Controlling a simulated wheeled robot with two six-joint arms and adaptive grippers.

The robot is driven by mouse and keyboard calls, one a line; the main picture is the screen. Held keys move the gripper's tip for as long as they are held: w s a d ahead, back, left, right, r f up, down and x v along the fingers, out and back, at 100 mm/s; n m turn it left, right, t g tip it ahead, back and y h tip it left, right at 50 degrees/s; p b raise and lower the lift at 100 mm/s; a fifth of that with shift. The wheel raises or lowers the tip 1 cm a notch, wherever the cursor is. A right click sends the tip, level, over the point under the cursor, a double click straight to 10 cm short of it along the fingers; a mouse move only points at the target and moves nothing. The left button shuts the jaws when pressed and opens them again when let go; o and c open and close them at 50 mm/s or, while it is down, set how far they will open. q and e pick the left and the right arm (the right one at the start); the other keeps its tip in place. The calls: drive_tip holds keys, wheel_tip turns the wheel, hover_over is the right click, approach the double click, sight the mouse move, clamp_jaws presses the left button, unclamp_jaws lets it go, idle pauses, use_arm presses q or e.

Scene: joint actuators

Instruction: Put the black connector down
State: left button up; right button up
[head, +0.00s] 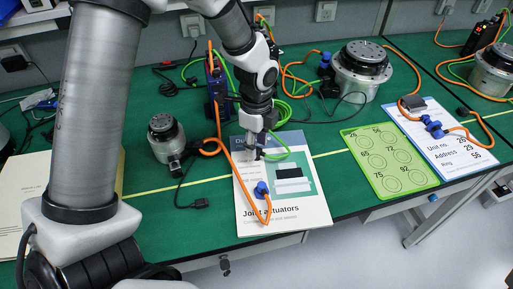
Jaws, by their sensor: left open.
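A small black connector (201,203) on a thin black cable lies on the green table top, just left of the white "Joint actuators" booklet (290,216). My left gripper (253,153) points down over the upper part of the booklet, above and to the right of the black connector and apart from it. It is open, and I see nothing held in it; its fingertips are small and partly hard to make out. A blue connector (261,190) on an orange cable lies on the booklet below the gripper. My right gripper is not in view.
A small actuator (166,139) stands left of the booklet, a larger one (361,70) at the back. A green numbered card (389,187) and a white unit sheet (462,158) lie to the right. Orange, green and black cables cross the table. The front edge is close below the booklet.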

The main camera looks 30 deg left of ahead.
use_arm(q)
wheel_tip(320, 180, up, 10)
drive_tip(key=p, duration=0.1)
drive_tip(key=shift+f, duration=0.15)
